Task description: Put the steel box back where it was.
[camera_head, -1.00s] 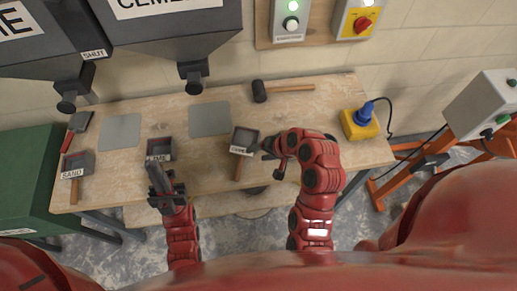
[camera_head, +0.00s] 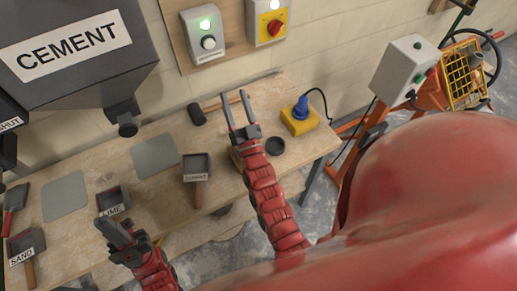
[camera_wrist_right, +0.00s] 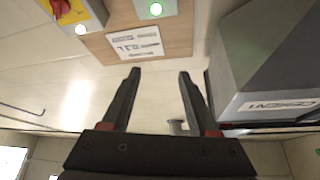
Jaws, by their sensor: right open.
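I cannot make out a thing that is surely the steel box. Three dark scoop-like trays with wooden handles are on the bench, labelled SAND (camera_head: 30,240), LIME (camera_head: 113,200) and CEMENT (camera_head: 196,165). My right gripper (camera_head: 235,94) is open, raised over the back right of the bench; in the right wrist view (camera_wrist_right: 159,72) nothing is between its fingers. A brownish thing beside its wrist is mostly hidden. My left gripper (camera_head: 118,226) is at the front edge by the LIME tray; its jaws are unclear.
Two flat grey plates (camera_head: 65,197) (camera_head: 155,156) lie on the bench (camera_head: 228,188). A black mallet (camera_head: 197,114) lies at the back. A dark round cup-like thing (camera_head: 275,146) and a yellow box with a blue plug (camera_head: 299,116) are at the right. The CEMENT hopper (camera_head: 75,50) overhangs the left.

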